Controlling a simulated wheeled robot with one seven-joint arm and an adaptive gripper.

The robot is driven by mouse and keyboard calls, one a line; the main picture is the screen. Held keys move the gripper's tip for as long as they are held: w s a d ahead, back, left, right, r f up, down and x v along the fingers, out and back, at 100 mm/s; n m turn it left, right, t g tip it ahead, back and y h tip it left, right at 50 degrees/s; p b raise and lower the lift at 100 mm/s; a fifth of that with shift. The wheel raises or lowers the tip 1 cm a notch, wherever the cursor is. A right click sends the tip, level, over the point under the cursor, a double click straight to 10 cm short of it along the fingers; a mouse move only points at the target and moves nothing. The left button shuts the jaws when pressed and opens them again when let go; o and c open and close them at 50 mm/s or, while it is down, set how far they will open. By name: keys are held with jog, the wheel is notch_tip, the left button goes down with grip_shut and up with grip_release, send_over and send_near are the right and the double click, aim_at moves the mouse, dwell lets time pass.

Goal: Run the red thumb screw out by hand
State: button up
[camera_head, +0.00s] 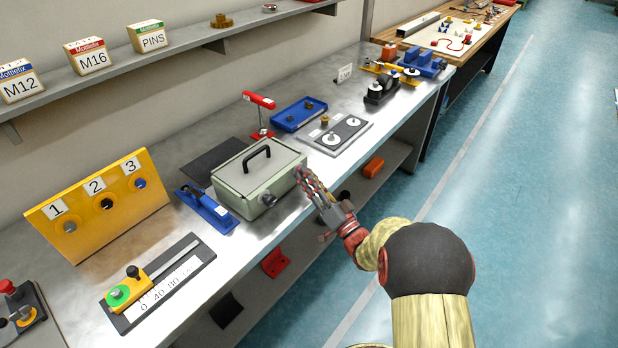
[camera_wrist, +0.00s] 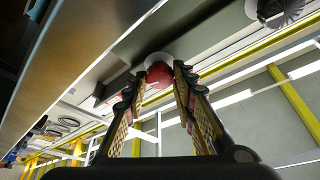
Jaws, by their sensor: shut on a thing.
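The red thumb screw (camera_wrist: 159,74) shows in the wrist view, between the tips of my two fingers. A pale round collar sits behind it, against the side of the box. My gripper (camera_head: 303,176) is at the right end of the grey-green box (camera_head: 232,191), its fingers shut on the screw. The fingers (camera_wrist: 160,88) reach the screw from both sides and cover part of its edge.
A grey knob (camera_head: 268,200) sticks out of the box's front; a black handle (camera_head: 256,155) tops its lid. A blue clamp-like tool (camera_head: 208,209) lies left of the box. A grey plate with round knobs (camera_head: 334,135) is behind my gripper. The floor on the right is clear.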

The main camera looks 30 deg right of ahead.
jog(key=shift+f+n, duration=0.25)
jog(key=shift+n, duration=0.35)
jog(key=o, duration=1.2)
jog(key=shift+r+y, duration=0.15)
jog(key=shift+y, duration=0.25)
jog(key=shift+c, duration=0.2)
jog(key=s+d, duration=0.2)
jog(key=s, duration=0.4)
jog(key=shift+s+d, duration=0.2)
jog(key=shift+s, duration=0.1)
